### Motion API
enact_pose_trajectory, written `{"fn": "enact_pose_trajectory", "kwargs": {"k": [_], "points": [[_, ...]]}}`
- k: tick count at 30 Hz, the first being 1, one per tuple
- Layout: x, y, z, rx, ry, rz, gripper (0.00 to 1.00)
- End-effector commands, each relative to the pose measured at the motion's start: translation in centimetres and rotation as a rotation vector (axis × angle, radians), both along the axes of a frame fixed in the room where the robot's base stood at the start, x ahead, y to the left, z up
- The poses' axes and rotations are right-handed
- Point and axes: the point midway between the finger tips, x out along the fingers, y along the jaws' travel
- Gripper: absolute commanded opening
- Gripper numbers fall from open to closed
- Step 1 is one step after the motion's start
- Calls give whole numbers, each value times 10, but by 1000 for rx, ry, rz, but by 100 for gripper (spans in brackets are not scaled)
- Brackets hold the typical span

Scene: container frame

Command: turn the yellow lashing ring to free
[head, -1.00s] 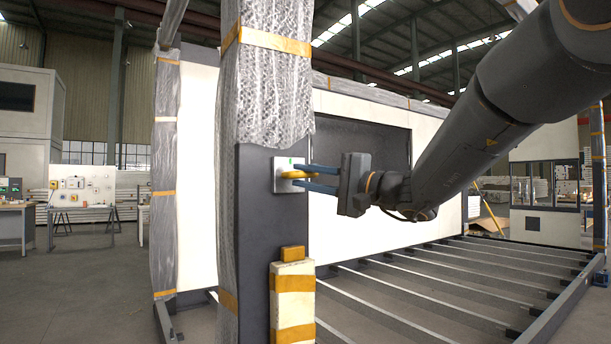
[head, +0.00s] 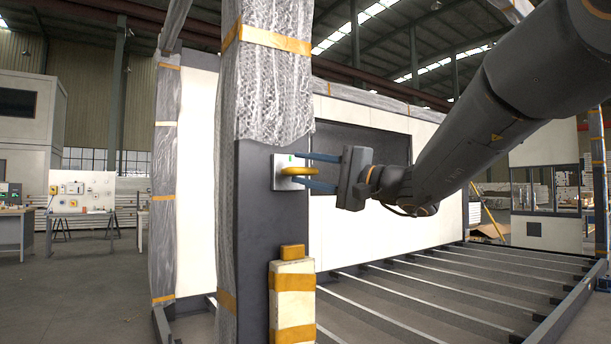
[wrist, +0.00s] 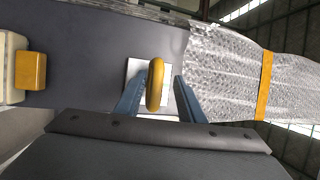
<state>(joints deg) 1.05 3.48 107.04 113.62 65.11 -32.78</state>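The yellow lashing ring (head: 299,171) sticks out from a pale square plate (head: 281,184) on the dark post. In the head view it lies flat, roughly level; a small green mark shows on the plate above it. My gripper (head: 305,169) has one finger above and one below the ring. In the wrist view, the ring (wrist: 156,86) stands between the two blue fingers of my gripper (wrist: 159,76), with a gap on each side. The gripper is open and holds nothing. The ring's root at the plate is partly hidden.
The dark post (head: 254,210) is wrapped in clear plastic above, with orange tape. A cream block (head: 293,302) with orange bands is on the post below the plate. Slatted floor beams (head: 420,290) lie to the right, and a pale wall panel (head: 350,235) stands behind.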

Motion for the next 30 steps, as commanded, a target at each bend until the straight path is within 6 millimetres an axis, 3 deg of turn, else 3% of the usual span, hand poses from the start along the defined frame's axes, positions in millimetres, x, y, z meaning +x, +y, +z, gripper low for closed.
{"fn": "enact_pose_trajectory", "kwargs": {"k": [19,30], "points": [[-1,-2,-4,-2,5,-1,33],[-29,-46,-15,-3,4,-4,33]]}}
